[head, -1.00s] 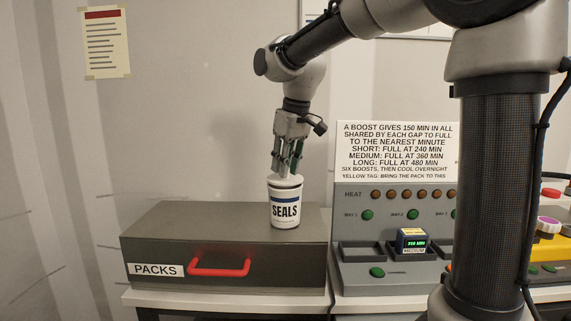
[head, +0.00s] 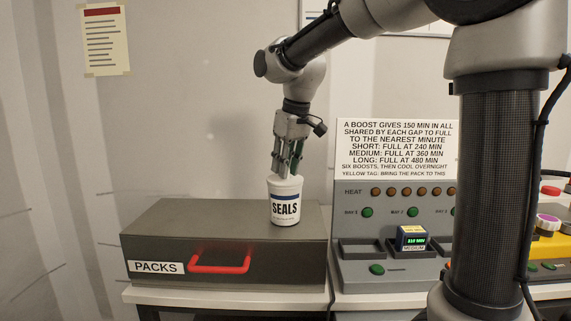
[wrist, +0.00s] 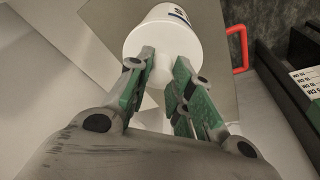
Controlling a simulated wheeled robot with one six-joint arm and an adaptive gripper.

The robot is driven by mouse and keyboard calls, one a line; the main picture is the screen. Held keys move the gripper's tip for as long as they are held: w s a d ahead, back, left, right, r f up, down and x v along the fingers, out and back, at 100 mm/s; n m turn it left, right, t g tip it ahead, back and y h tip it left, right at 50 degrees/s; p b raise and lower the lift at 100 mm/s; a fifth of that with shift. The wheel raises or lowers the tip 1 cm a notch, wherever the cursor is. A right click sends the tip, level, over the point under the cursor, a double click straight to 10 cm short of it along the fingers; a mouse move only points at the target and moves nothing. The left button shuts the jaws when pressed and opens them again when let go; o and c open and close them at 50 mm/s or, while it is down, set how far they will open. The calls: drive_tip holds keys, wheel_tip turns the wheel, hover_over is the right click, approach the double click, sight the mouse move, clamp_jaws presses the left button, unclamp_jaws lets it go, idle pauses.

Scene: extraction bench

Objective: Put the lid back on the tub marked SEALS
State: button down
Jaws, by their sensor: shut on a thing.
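The white tub marked SEALS (head: 285,209) stands upright on top of the grey PACKS box, near its right end. Its white lid (head: 284,184) lies across the tub's mouth and looks level. My gripper (head: 286,172) is directly above, fingers pointing down, shut on the lid's knob. In the wrist view the lid (wrist: 150,38) shows as a pale disc, with the fingers (wrist: 160,80) on either side of the knob. Whether the lid is pressed fully down all round is too small to tell.
The grey PACKS box (head: 180,232) has a red handle (head: 219,270) in front. To the right is a charging unit (head: 375,270) with bays, one holding a pack (head: 412,240) with a green display. A printed sign (head: 398,150) stands behind it.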

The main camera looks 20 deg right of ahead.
drive_tip(key=c, duration=1.2)
unclamp_jaws()
drive_tip(key=shift+r, duration=3.5)
